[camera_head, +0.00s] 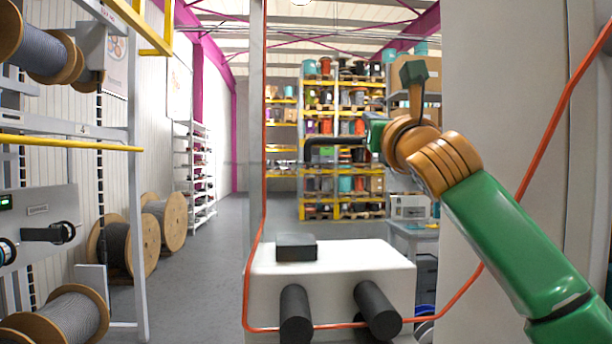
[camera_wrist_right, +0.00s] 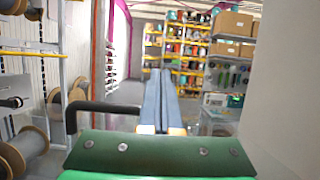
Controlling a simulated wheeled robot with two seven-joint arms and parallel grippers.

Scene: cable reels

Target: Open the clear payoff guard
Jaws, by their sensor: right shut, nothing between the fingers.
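The clear payoff guard looks like a see-through panel outlined by a thin orange-red edge (camera_head: 262,200); its clear face is hard to make out. A black bent handle (camera_head: 335,142) shows just left of my right gripper (camera_head: 376,134), its right end hidden by the gripper. The right wrist view also shows the handle (camera_wrist_right: 104,107), left of the fingers and close to the green gripper body. There my right gripper (camera_wrist_right: 157,74) has its two grey-blue fingers together, with nothing between them, pointing away. The handle is not between the fingers. My left gripper is not in view.
A white machine housing (camera_head: 340,262) with a black block (camera_head: 296,247) and two black rollers stands low in front. Cable reels (camera_head: 68,318) and a yellow-railed rack stand left. A pale panel (camera_head: 490,120) stands behind my right arm. Shelves are far back.

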